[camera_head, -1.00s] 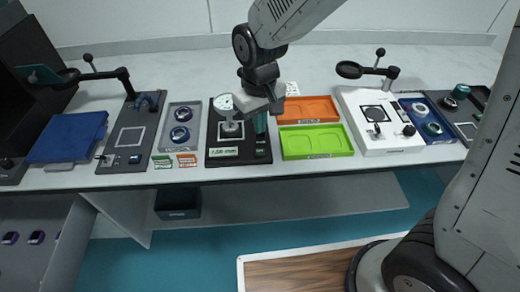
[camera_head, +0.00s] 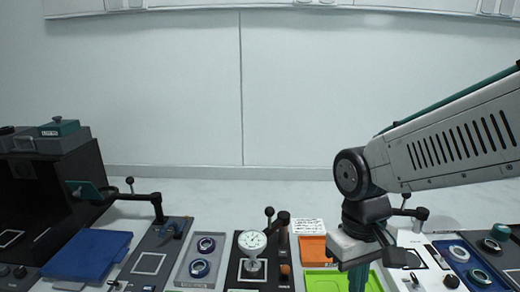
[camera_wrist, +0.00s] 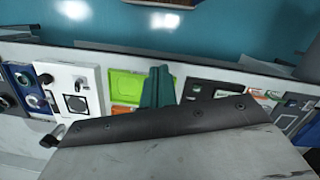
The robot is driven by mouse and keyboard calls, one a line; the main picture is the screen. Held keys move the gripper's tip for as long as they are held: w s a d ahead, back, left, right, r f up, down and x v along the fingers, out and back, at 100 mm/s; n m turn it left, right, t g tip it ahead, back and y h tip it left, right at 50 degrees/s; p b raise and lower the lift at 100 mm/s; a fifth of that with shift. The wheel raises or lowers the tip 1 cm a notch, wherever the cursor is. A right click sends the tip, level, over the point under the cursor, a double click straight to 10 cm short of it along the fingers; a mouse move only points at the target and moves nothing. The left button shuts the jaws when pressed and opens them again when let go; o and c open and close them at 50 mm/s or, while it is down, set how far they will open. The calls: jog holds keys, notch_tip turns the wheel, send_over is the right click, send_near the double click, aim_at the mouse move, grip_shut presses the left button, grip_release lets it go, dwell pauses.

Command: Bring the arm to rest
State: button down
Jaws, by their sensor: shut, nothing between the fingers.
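My gripper (camera_head: 358,278) points down in the head view, in front of the right part of the green tray (camera_head: 318,282). Its teal fingers are together with nothing between them. The arm comes in from the right edge and bends down at the wrist. In the wrist view the shut fingers (camera_wrist: 157,86) show above the dark wrist housing, with the green tray (camera_wrist: 124,84) beside them. How high the fingertips are above the bench is hard to tell.
A dial gauge stand (camera_head: 253,243) is left of the gripper. An orange tray (camera_head: 313,250) lies behind the green one. A white device (camera_head: 432,272) stands to the right. A blue pad (camera_head: 88,255) lies at left. The wall space above the bench is clear.

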jog(key=s+d+r+m+t, duration=0.3)
jog(key=s+d+r, duration=0.4)
jog(key=s+d, duration=0.1)
jog(key=shift+s+d+r+m+y, duration=0.2)
jog(key=shift+s+d+m+y, duration=0.15)
jog(key=shift+d, duration=0.3)
jog(key=shift+a, duration=0.1)
dwell(1.9)
